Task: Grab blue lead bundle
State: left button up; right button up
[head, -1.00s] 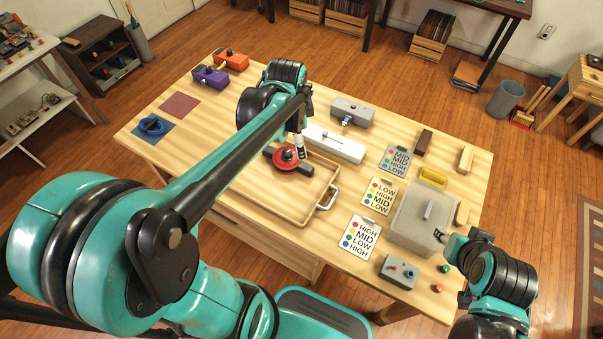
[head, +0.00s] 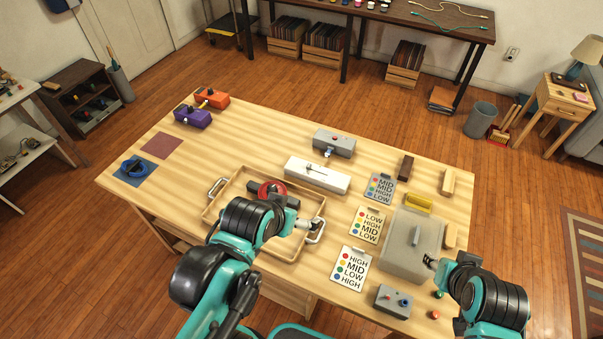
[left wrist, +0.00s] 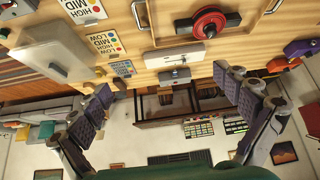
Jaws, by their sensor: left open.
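The blue lead bundle (head: 134,167) is a dark blue coil lying on a blue mat (head: 146,175) at the table's left end. My left gripper (head: 312,226) is over the right edge of the wooden tray, well to the right of the bundle and apart from it. In the left wrist view my left gripper (left wrist: 165,85) has its fingers spread wide with nothing between them. The bundle does not show in that view. My right gripper (head: 431,261) is beside the grey box at the table's right side; its fingers are too small to read.
The tray (head: 208,213) holds a red round part on a dark bar. A white box (head: 318,175), a grey box (head: 400,250) and several label cards fill the middle and right. A maroon mat (head: 161,145) and purple block (head: 193,117) are near the bundle. Bare wood lies between.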

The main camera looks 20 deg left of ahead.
aim_at(136, 165)
jog(key=k+j, duration=0.15)
jog(key=k+j+u, duration=0.1)
jog(key=j, duration=0.25)
jog(key=u, duration=1.7)
jog(key=j+z, duration=0.1)
jog(key=z, duration=0.3)
jog(key=i+j+z, duration=0.15)
jog(key=z, duration=0.25)
jog(key=j+z, duration=0.1)
jog(key=z, duration=0.3)
jog(key=j+z, duration=0.15)
jog(key=z, duration=0.25)
jog(key=j+z, duration=0.25)
jog(key=j, duration=0.55)
jog(key=j+z, duration=0.3)
jog(key=j, duration=0.45)
jog(key=k+j+z, duration=0.1)
jog(key=j+z, duration=0.15)
jog(key=j, duration=0.85)
jog(key=k+j, duration=0.1)
jog(key=j, duration=0.15)
